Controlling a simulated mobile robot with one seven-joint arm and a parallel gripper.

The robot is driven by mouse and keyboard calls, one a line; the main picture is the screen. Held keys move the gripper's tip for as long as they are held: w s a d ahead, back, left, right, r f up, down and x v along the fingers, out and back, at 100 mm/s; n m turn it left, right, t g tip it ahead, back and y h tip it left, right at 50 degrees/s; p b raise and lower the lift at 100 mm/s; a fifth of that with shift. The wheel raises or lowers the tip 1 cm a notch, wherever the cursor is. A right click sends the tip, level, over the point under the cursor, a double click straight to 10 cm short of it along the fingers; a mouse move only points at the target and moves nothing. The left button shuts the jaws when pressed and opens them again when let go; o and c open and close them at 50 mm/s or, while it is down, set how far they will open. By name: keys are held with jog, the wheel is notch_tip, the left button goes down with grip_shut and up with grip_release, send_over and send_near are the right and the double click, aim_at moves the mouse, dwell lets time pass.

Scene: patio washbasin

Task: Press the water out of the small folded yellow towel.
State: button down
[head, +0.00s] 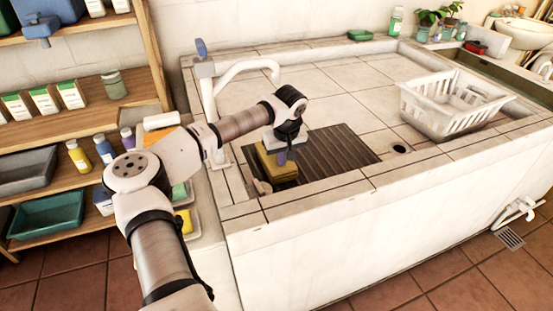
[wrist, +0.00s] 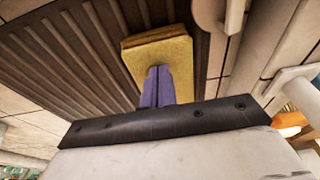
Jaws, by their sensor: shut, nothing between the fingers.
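The small folded yellow towel (head: 277,165) lies on the dark ribbed drainboard (head: 335,152) in the washbasin, near its left edge. It also shows in the wrist view (wrist: 165,60) as a yellow, layered block. My gripper (head: 282,157) points down over the towel. In the wrist view its purple fingers (wrist: 158,85) are together with nothing between them, and their tips overlap the near part of the towel. I cannot tell for certain whether the tips touch it. The tips hide a small part of the towel.
A white tap (head: 235,72) rises at the basin's left. A white basket (head: 452,100) stands on the right, beyond a drain hole (head: 399,148). Wooden shelves (head: 100,125) with bottles and bins stand at the left. The basin's tiled middle (head: 345,90) is clear.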

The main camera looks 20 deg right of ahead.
jog(key=shift+s+f, duration=0.2)
dwell(0.3)
jog(key=w+p+v, duration=0.1)
jog(key=p+v, duration=0.3)
jog(key=v, duration=0.4)
jog(key=shift+w+r+p, duration=0.2)
jog(key=shift+w+p, duration=0.1)
jog(key=shift+w, duration=0.25)
